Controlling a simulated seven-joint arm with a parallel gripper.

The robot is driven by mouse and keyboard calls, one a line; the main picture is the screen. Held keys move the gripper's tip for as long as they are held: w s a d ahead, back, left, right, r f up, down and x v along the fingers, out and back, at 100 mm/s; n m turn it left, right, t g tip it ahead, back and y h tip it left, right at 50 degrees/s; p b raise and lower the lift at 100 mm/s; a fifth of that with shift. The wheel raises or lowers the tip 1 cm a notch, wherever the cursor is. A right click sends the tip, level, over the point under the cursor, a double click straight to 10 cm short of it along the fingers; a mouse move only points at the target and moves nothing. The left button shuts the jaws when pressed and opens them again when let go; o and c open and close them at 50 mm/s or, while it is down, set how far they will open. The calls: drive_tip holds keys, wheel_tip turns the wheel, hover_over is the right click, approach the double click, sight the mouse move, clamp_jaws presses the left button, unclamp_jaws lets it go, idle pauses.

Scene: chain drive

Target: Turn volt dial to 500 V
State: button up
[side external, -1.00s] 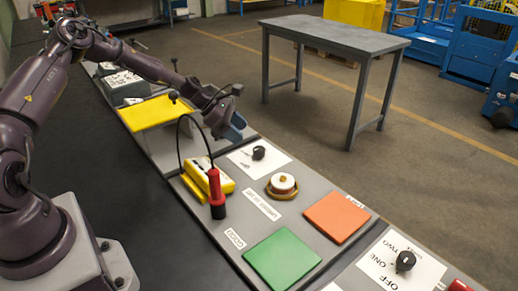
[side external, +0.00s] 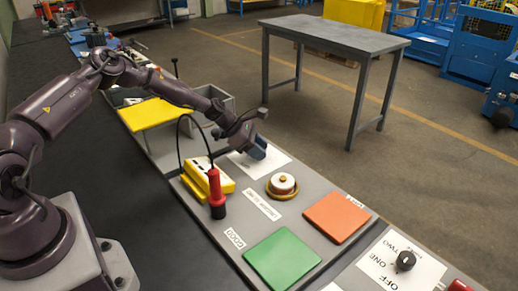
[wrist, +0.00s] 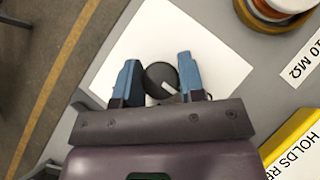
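The black dial knob (wrist: 160,78) sits on a white plate (wrist: 215,65) and carries a pale pointer mark. I cannot read any voltage markings. My gripper (wrist: 158,60) is open, with one blue finger on each side of the knob in the wrist view. The right finger is very close to the knob; I cannot tell if it touches. In the side view my gripper (side external: 257,150) is low over the white plate (side external: 277,160) and hides the knob.
Near the dial are a yellow meter (side external: 205,180), a red and black probe (side external: 216,190) with a cable, and a round white-and-brass part (side external: 282,184). Orange (side external: 338,216) and green (side external: 282,258) pads lie nearer the camera. A raised yellow plate (side external: 155,113) stands behind.

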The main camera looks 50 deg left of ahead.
drive_tip(key=shift+c, duration=1.4)
drive_tip(key=m+g+h, duration=0.1)
drive_tip(key=m+g, duration=0.1)
drive_tip(key=m, duration=0.1)
drive_tip(key=shift+m+h, duration=0.3)
drive_tip(key=shift+m, duration=0.1)
drive_tip(key=shift+m+g+h, duration=0.5)
drive_tip(key=shift+m+g, duration=1.1)
drive_tip(key=shift+m, duration=0.2)
drive_tip(key=o, duration=0.9)
drive_tip(key=shift+o, duration=0.2)
